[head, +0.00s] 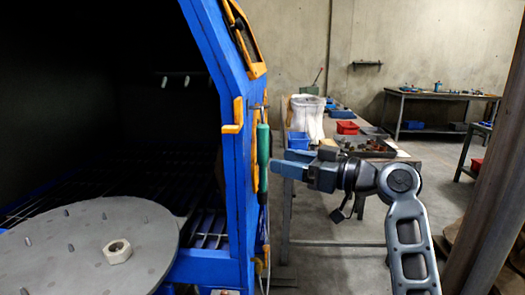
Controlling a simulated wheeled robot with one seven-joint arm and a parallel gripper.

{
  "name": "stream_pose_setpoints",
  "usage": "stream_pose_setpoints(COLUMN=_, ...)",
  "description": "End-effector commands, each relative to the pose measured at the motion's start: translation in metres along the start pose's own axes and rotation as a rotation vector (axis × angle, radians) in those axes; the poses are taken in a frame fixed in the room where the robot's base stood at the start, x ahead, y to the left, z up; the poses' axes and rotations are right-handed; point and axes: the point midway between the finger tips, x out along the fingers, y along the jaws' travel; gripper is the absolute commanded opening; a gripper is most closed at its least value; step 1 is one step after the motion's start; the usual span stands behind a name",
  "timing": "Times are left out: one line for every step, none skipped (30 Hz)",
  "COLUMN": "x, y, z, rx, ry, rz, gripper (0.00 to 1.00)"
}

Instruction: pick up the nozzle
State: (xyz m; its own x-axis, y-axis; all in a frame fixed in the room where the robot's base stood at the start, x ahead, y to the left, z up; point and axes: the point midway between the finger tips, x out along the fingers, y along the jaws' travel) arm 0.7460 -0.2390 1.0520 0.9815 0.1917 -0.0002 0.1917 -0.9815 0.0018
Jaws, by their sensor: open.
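A short off-white ring-shaped piece (117,251), which looks most like the nozzle, rests on the round grey plate (60,232) at the lower left. I cannot be sure that it is the nozzle. My gripper (277,163) is open and empty, with its blue fingers pointing left. It is at mid-height, well to the right of the plate and apart from the off-white piece. In the picture it lies just right of a green-handled tool (263,145), which hangs upright on the blue frame (235,180). I cannot tell whether they touch.
The blue frame edges a dark cabinet and stands between my gripper and the plate in the picture. Several short pegs (70,246) stick up from the plate. Small pale nozzle-like tips (187,81) hang inside the cabinet. Behind my arm is a table with a blue bin (298,140).

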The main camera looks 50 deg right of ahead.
Motion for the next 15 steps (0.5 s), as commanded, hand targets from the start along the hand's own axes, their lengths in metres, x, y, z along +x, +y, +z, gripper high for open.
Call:
stream_pose_setpoints(x=0.005, y=0.000, z=-0.002, rx=0.000, ry=0.000, rz=0.000, gripper=0.59)
stream_pose_setpoints(x=0.008, y=0.001, z=-0.002, rx=0.000, ry=0.000, rz=0.000, gripper=0.59)
stream_pose_setpoints(x=0.013, y=0.001, z=-0.003, rx=0.000, ry=0.000, rz=-0.001, gripper=0.59)
stream_pose_setpoints(x=0.018, y=0.001, z=-0.004, rx=0.000, ry=0.000, rz=-0.002, gripper=0.59)
stream_pose_setpoints(x=0.022, y=0.002, z=-0.005, rx=0.001, ry=0.000, rz=-0.002, gripper=0.59)
stream_pose_setpoints(x=0.029, y=0.002, z=-0.006, rx=0.001, ry=0.000, rz=-0.001, gripper=0.59)
stream_pose_setpoints(x=0.033, y=0.002, z=-0.006, rx=0.001, ry=-0.001, rz=-0.001, gripper=0.59)
stream_pose_setpoints(x=0.037, y=0.002, z=-0.005, rx=0.001, ry=-0.001, rz=-0.001, gripper=0.59)
stream_pose_setpoints(x=0.042, y=0.002, z=-0.005, rx=0.002, ry=0.000, rz=-0.002, gripper=0.59)
stream_pose_setpoints(x=0.045, y=0.002, z=-0.005, rx=0.002, ry=0.000, rz=-0.002, gripper=0.59)
stream_pose_setpoints(x=0.048, y=0.002, z=-0.004, rx=0.002, ry=0.000, rz=-0.002, gripper=0.59)
stream_pose_setpoints(x=0.050, y=0.002, z=-0.004, rx=0.001, ry=0.000, rz=-0.001, gripper=0.59)
stream_pose_setpoints(x=0.051, y=0.002, z=-0.004, rx=0.001, ry=0.000, rz=0.000, gripper=0.59)
stream_pose_setpoints(x=0.052, y=0.002, z=-0.004, rx=0.001, ry=0.000, rz=0.000, gripper=0.59)
stream_pose_setpoints(x=0.052, y=0.002, z=-0.004, rx=0.001, ry=0.000, rz=0.001, gripper=0.59)
